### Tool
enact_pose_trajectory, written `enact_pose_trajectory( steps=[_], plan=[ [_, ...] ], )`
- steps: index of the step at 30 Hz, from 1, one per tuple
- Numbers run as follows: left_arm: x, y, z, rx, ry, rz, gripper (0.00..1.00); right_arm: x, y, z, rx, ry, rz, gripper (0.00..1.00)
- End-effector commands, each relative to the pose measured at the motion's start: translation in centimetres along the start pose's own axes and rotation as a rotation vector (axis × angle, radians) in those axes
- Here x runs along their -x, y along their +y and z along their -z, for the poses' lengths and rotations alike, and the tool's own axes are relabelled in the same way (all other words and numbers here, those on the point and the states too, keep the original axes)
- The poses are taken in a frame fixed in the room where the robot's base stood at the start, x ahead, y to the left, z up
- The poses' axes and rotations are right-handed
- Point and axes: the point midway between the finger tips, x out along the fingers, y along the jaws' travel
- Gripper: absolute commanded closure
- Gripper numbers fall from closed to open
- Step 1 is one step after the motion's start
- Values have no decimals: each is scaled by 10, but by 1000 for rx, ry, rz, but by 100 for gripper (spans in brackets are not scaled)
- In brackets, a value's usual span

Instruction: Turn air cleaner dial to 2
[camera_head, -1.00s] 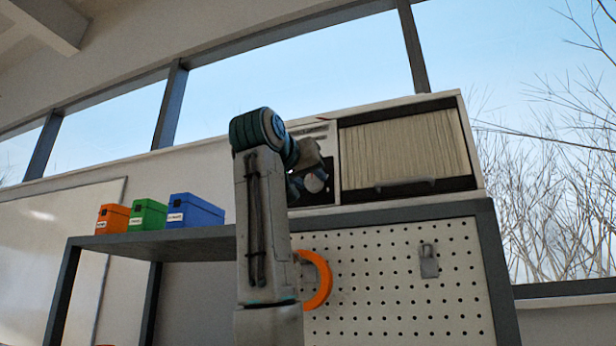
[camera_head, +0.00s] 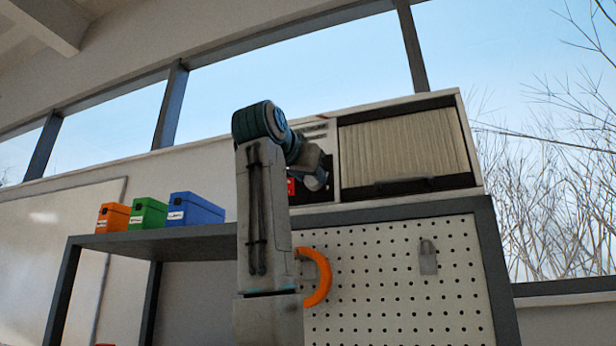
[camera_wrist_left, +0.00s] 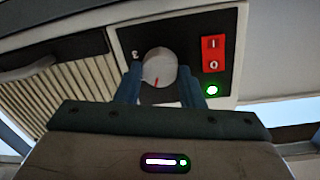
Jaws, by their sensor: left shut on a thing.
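The air cleaner (camera_head: 408,182) is a white box with a pleated filter, on top of the bench frame. A "3" shows beside the dial; the other numbers are hidden or unreadable. In the head view my left wrist covers much of the panel.
A red rocker switch (camera_wrist_left: 212,53) and a lit green lamp (camera_wrist_left: 211,90) sit beside the dial. Orange, green (camera_head: 148,213) and blue (camera_head: 193,209) boxes stand on the shelf at left. A pegboard (camera_head: 390,275) with a padlock (camera_head: 428,257) is below the cleaner.

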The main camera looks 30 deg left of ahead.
Motion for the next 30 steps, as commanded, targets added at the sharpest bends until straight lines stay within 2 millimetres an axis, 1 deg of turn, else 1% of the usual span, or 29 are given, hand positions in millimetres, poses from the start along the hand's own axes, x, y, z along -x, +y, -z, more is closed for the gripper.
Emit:
enact_pose_trajectory(
  steps=[6,15,21,30],
  plan=[
    [0,1,0,-199,-12,2,88,-4,0,0,0,0,0,100],
    [0,2,0,-423,-24,5,88,-7,-1,0,0,1,0,100],
    [0,2,1,-515,-30,6,88,-8,-2,-1,0,1,1,100],
    [0,2,1,-570,-34,8,88,-9,-2,-1,-1,0,1,100]
  ],
)
